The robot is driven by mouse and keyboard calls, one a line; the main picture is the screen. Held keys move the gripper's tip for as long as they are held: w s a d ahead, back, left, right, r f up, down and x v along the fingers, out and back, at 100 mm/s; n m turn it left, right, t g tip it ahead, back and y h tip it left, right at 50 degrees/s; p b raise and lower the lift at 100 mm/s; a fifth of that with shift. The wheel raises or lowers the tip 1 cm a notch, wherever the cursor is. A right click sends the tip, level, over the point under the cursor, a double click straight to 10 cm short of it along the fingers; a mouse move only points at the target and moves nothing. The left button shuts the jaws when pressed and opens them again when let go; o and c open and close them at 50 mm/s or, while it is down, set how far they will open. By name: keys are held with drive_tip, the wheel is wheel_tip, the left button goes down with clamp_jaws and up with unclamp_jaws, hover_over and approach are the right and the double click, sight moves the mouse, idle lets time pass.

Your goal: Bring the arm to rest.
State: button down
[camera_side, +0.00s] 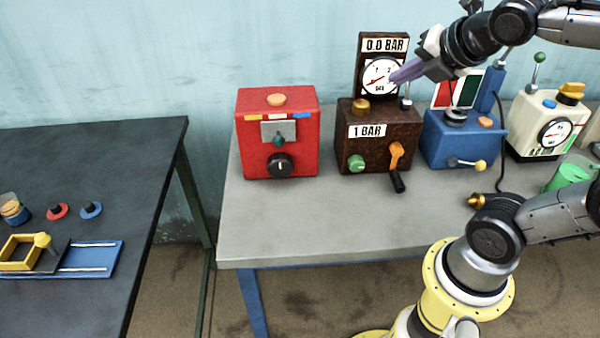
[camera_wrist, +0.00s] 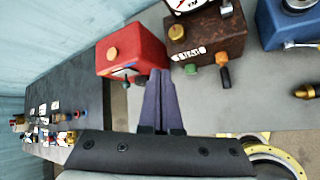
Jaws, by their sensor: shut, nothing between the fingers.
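My gripper (camera_side: 393,80) is at the upper right in the side view, held in the air in front of the gauge on the brown box. Its purple-grey fingers are together with nothing between them. In the wrist view my gripper (camera_wrist: 158,78) points toward the grey bench, with the red box (camera_wrist: 133,48) to the left of the fingertips and the brown box (camera_wrist: 206,35) to the right. The fingers look clear of both boxes there. The brown box carries a gauge and signs reading "0.0 BAR" and "1 BAR".
On the grey bench (camera_side: 290,228) stand the red box (camera_side: 303,105), brown box (camera_side: 380,160), blue box (camera_side: 465,140) and a cream gauge box (camera_side: 530,145). A brass nozzle (camera_side: 477,200) lies in front. A dark table (camera_side: 110,185) at left holds a blue slide tray (camera_side: 95,255). The bench's front left is bare.

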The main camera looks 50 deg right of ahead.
drive_tip(key=s+a+f+m+g+y, duration=0.1)
drive_tip(key=s+a+f+m, duration=0.2)
drive_tip(key=m, duration=0.8)
drive_tip(key=s+a+f+m+g+y, duration=0.2)
drive_tip(key=s+a+f+m, duration=0.2)
drive_tip(key=m, duration=0.7)
drive_tip(key=shift+s+a+f+m, duration=0.3)
drive_tip(key=shift+s+f, duration=0.1)
drive_tip(key=shift+s, duration=0.55)
